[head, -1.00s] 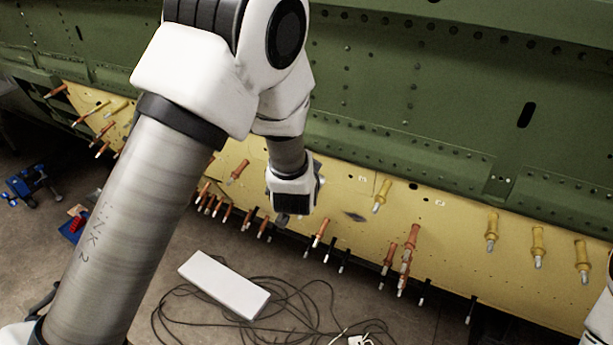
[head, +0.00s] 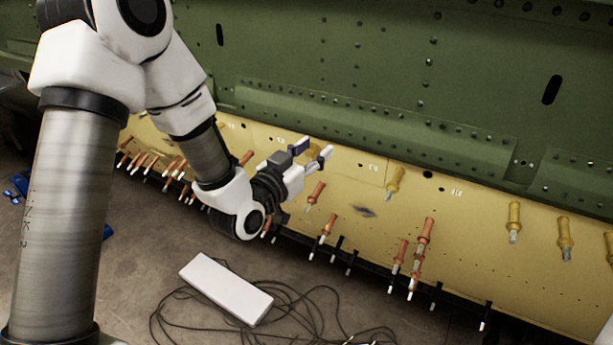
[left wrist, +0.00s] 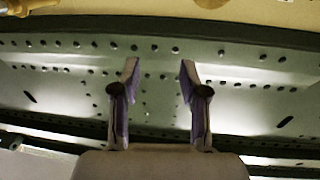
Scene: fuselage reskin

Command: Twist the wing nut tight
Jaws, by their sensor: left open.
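My left gripper (head: 314,148) is open in front of the upper edge of the yellow skin panel (head: 470,218), with a yellow fastener (head: 313,151) seen between or just behind its fingers. I cannot tell the depth between them. In the left wrist view the open fingers (left wrist: 158,75) have nothing between them, and green structure shows behind. A yellow fastener (head: 395,182) and an orange one (head: 315,194) stick out of the panel nearby. No wing nut is clear enough to single out. My right gripper is not in view.
Several orange and yellow fasteners, such as one at the right (head: 514,222), project from the panel. Green riveted structure (head: 380,85) rises above it. A white box (head: 226,289) and loose black cables (head: 300,318) lie on the floor.

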